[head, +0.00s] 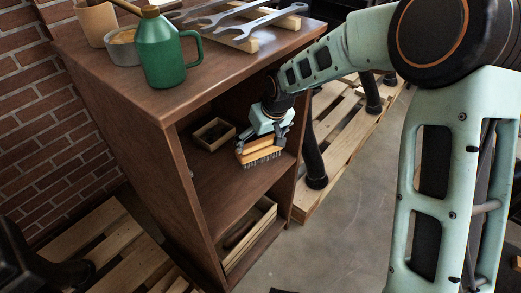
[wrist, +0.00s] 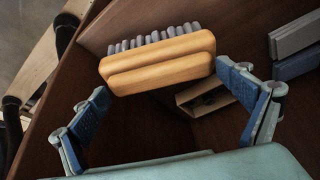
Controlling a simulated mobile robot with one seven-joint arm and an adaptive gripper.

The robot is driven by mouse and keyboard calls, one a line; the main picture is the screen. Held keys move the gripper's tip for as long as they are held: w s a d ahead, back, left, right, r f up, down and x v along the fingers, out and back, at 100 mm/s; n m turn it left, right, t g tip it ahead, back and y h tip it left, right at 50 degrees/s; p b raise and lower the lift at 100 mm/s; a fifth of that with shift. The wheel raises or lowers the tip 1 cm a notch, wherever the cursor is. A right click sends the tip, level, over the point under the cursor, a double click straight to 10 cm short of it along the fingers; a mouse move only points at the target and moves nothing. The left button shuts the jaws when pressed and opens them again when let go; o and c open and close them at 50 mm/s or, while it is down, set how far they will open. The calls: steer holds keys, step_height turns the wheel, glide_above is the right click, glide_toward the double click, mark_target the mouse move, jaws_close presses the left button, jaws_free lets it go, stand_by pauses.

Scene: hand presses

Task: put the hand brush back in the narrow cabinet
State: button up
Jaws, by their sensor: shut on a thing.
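The narrow cabinet (head: 188,205) is brown wood with an open front and a middle shelf (head: 225,188). The hand brush (head: 262,150) has an orange-tan wooden back and grey bristles pointing down. It is at the right side of the cabinet's opening, over the middle shelf; I cannot tell whether the bristles touch the shelf. My gripper (head: 268,132) is shut on the brush from above. In the wrist view the brush (wrist: 160,62) sits between the two fingers, its bristles on the far side.
A small open wooden box (head: 214,134) sits on the middle shelf, left of the brush. A lower compartment holds a wooden crate (head: 248,238). A green can (head: 160,52), a bowl and wrenches stand on top. Blue-grey blocks (wrist: 296,48) show in the wrist view.

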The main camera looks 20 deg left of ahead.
mark_target(262, 144)
steer(key=shift+f+b, duration=0.75)
steer(key=shift+f, duration=0.95)
steer(key=shift+f, duration=0.2)
steer(key=o, duration=0.7)
steer(key=shift+r, duration=0.1)
steer(key=shift+r, duration=0.3)
steer(key=p+v, duration=0.4)
steer(key=v, duration=0.7)
steer(key=shift+s+d+r, duration=0.1)
steer(key=shift+r, duration=0.15)
